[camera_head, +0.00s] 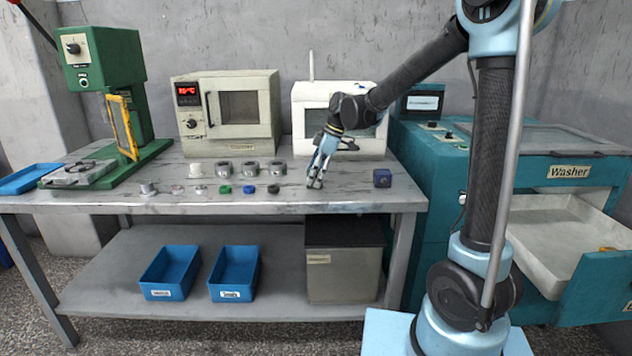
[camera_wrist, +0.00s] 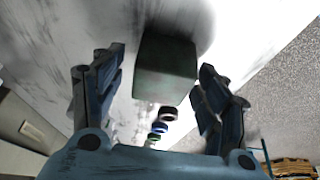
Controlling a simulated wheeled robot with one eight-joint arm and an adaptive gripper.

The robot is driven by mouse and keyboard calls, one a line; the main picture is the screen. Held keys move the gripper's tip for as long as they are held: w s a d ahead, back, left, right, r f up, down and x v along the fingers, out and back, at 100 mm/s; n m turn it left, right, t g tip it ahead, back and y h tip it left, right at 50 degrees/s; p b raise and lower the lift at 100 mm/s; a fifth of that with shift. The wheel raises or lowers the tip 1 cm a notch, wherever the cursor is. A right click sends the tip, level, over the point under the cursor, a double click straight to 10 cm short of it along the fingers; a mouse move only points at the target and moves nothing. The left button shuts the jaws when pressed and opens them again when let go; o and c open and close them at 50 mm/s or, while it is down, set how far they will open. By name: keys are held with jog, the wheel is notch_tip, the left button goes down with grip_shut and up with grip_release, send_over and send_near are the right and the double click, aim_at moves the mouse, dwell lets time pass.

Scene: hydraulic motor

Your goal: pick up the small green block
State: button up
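A small dark green block (camera_wrist: 165,70) stands on the workbench in the wrist view. My gripper (camera_wrist: 163,62) is open, with one finger on each side of the block. A gap shows between the block and each finger. In the head view my gripper (camera_head: 316,180) points down just above the bench top, right of the row of small rings. I cannot make out the block there; the fingers seem to hide it.
Small green (camera_head: 225,189), blue (camera_head: 249,190) and black (camera_head: 273,189) rings lie left of my gripper. A dark blue cube (camera_head: 382,178) stands to its right. Metal rings (camera_head: 249,169) and a white machine (camera_head: 310,115) are behind. The workbench (camera_head: 200,206) ends close in front.

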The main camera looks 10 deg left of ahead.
jog(key=c, duration=1.2)
jog(key=shift+c, duration=0.2)
